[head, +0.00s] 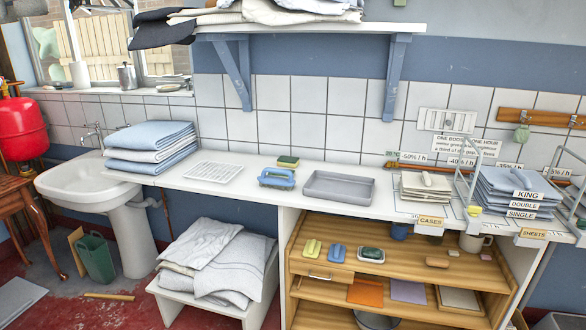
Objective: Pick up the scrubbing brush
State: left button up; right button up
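A blue object with a raised handle, which looks like a scrubbing brush (277,179), lies on the white counter (240,200) left of a grey tray (338,186). Its underside is hidden. A smaller blue item (337,253) and a yellow-green item (312,248) lie on the wooden shelf below; they may also be brushes, but they are too small to tell. Neither of my grippers shows in the head view.
A green and yellow sponge (288,162) lies just behind the blue object. A white ribbed rack (213,172) and folded linen (150,147) are to the left. Folded cloths (425,187) and wire stands are to the right. A wall shelf (310,28) hangs above.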

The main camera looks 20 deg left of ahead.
aim_at(271, 181)
jog(key=i+u, duration=0.15)
jog(key=i, duration=0.6)
jog(key=i+l+u, duration=0.1)
jog(key=i+l, duration=0.15)
jog(key=i, duration=0.55)
